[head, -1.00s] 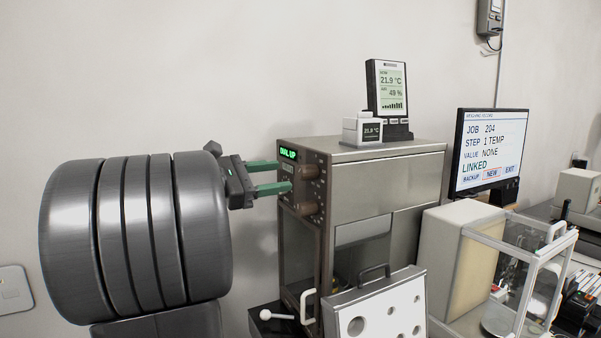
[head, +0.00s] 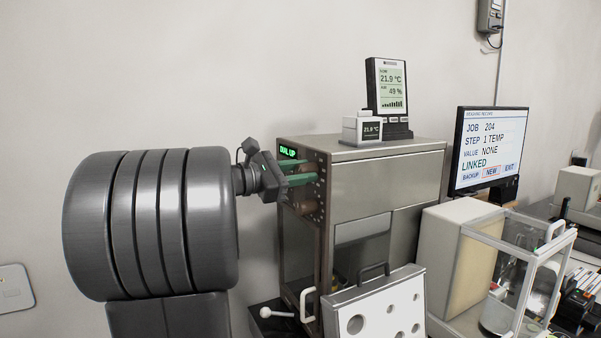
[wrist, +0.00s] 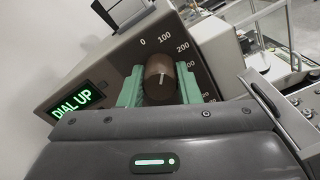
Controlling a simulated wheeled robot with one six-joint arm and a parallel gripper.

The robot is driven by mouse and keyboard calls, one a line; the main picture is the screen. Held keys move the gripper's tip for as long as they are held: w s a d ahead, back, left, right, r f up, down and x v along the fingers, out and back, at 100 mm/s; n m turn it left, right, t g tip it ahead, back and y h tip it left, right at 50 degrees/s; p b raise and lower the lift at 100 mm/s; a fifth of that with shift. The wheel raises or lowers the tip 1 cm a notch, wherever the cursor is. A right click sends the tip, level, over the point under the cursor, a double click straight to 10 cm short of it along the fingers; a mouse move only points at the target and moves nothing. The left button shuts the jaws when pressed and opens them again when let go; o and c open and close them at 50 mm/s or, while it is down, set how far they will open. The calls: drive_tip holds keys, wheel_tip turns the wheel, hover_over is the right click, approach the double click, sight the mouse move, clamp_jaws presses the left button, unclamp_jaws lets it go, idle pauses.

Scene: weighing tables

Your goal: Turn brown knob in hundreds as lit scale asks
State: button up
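The brown knob (wrist: 160,80) is on the front panel of a metal cabinet (head: 388,188). In the wrist view it sits between the two green fingers of my gripper (wrist: 160,88), which appear to touch its sides. Its white mark points up, roughly toward 100 on the printed scale, which shows 0, 100 and 200 and more numbers partly hidden by the right finger. The lit green display (wrist: 80,100) reads DIAL UP. In the head view my gripper (head: 301,173) reaches the panel from the left and hides the knob there.
A second brown knob (head: 309,207) is below on the same panel. A white panel with holes (head: 385,310) and a white-handled lever (head: 278,313) are in front, low down. A monitor (head: 490,150) stands at right, reading STEP 1 TEMP, VALUE NONE. A glass-sided balance (head: 515,275) is below it.

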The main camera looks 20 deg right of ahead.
drive_tip(key=shift+c, duration=1.1)
drive_tip(key=shift+f+m+b, duration=0.1)
drive_tip(key=shift+m+b, duration=0.3)
drive_tip(key=shift+b, duration=0.05)
drive_tip(key=m+b, duration=0.2)
drive_tip(key=b, duration=0.1)
drive_tip(key=shift+f+m, duration=0.15)
drive_tip(key=shift+m, duration=0.15)
drive_tip(key=m+b, duration=0.4)
drive_tip(key=shift+r+m, duration=0.2)
drive_tip(key=shift+m, duration=0.1)
drive_tip(key=o, duration=1)
drive_tip(key=shift+a, duration=0.1)
